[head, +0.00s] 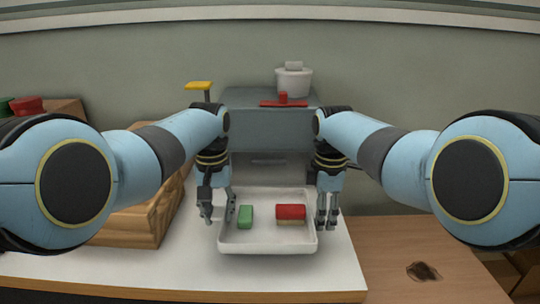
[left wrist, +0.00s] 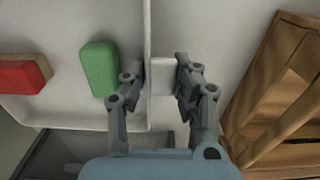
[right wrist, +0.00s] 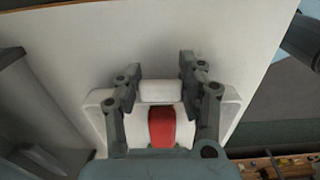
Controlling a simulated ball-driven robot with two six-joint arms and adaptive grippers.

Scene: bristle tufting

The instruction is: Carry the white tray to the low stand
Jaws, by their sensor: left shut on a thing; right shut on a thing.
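The white tray (head: 267,247) is in the middle of the head view, held between my two grippers. A green block (head: 245,216) and a red-topped block with a tan lower part (head: 290,213) lie in it. My left gripper (head: 218,212) is shut on the tray's left handle tab (left wrist: 162,76). My right gripper (head: 328,218) is shut on the right handle tab (right wrist: 160,90). The tray looks about level; I cannot tell whether it touches the white table top (head: 180,267). I cannot surely pick out the low stand.
A wooden crate (head: 135,226) stands left of the tray. Behind it is a grey box (head: 265,128) bearing a white pot (head: 293,82) and a red item. A lower wooden surface (head: 390,240) with a dark bristle clump (head: 423,271) lies at right.

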